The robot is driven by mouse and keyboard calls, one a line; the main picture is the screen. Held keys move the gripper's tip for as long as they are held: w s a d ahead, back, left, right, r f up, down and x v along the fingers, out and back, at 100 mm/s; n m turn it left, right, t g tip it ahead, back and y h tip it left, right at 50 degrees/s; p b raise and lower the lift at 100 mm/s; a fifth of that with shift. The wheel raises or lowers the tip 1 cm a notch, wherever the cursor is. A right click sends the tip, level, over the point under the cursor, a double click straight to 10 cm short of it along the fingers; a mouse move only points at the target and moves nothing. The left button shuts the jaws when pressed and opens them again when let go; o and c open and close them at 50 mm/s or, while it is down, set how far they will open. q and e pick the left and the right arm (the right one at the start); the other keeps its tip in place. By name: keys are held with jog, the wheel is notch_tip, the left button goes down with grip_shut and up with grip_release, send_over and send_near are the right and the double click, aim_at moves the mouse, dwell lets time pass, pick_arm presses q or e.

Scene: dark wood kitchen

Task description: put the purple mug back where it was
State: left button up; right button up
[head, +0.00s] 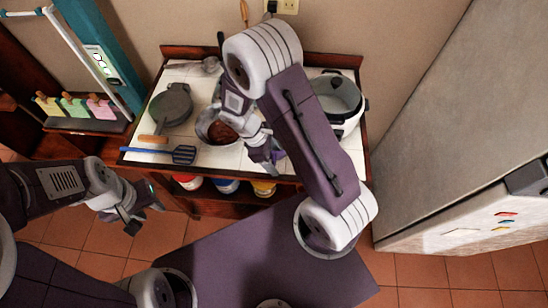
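A small purple patch (279,155), which may be part of the purple mug, shows on the white tiled counter (218,156) beside my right gripper. The rest of it is hidden behind my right gripper and arm. My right gripper (265,160) points down at the front middle of the counter, right of the metal bowl. Whether its fingers are apart or closed on the mug cannot be made out. My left gripper (143,214) is at the lower left, in front of the counter and over the floor. Its fingers are apart and empty.
A metal bowl with brown contents (205,128), a dark pan (171,106) and a blue spatula (160,152) lie on the left half. A white cooker (340,99) stands at the right. Colored-lid jars (226,186) sit on the shelf below. A fridge (460,160) is to the right.

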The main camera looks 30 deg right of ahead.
jog(key=shift+r, duration=0.1)
jog(key=v, duration=1.2)
jog(key=s+d+m+t+y, duration=0.2)
jog(key=s+m, duration=0.4)
jog(key=m, duration=0.6)
jog(key=shift+s+d+f+t+y, duration=0.2)
jog(key=shift+d+f+t+y, duration=0.15)
jog(key=shift+t+y, duration=0.5)
